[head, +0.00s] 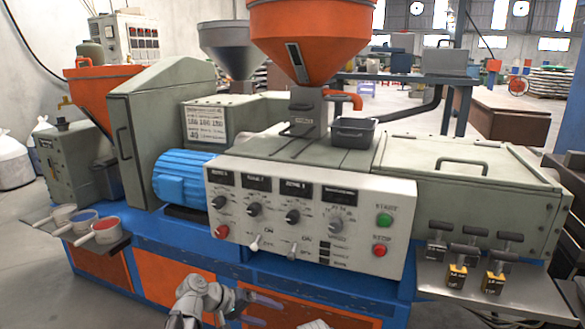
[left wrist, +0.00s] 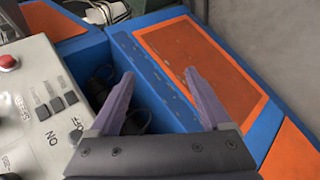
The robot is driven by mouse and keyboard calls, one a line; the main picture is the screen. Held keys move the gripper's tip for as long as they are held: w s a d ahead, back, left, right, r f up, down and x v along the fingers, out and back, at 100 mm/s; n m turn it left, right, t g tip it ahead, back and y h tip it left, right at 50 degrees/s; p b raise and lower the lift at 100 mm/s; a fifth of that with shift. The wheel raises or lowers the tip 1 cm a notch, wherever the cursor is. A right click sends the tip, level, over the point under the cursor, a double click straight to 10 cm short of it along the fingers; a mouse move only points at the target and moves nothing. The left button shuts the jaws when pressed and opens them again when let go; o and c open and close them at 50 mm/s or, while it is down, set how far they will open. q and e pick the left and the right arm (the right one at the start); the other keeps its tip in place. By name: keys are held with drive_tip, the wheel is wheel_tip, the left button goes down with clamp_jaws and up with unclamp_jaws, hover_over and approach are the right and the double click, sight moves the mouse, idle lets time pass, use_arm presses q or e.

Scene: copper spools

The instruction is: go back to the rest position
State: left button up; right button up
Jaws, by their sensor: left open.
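My left gripper (head: 274,314) is low at the bottom of the head view, in front of the machine's blue and orange base. Its two purple fingers are apart in the left wrist view (left wrist: 159,76), with nothing between them. Beyond the fingers lies the blue frame with an orange panel (left wrist: 205,65). A small pale part shows at the bottom edge, right of the left gripper, too cut off to tell. I see no copper spools.
The control panel (head: 310,221), with knobs, levers and buttons, stands just above my left gripper. A metal shelf (head: 440,283) with black-handled pieces juts out at right. Several small pots (head: 105,229) sit at left. A grey bin (head: 354,133) stands on the machine.

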use_arm(q)
drive_tip(key=s+d+f+m+g+y, duration=0.1)
drive_tip(key=s+f+m+g+y, duration=0.2)
drive_tip(key=s+y, duration=0.5)
drive_tip(key=s+d+f+m+g+y, duration=0.1)
drive_tip(key=s+f+m+y, duration=0.25)
drive_tip(key=s, duration=0.75)
wheel_tip(320, 180, up, 37)
drive_tip(key=p, duration=3.8)
drive_tip(key=shift+h, duration=0.35)
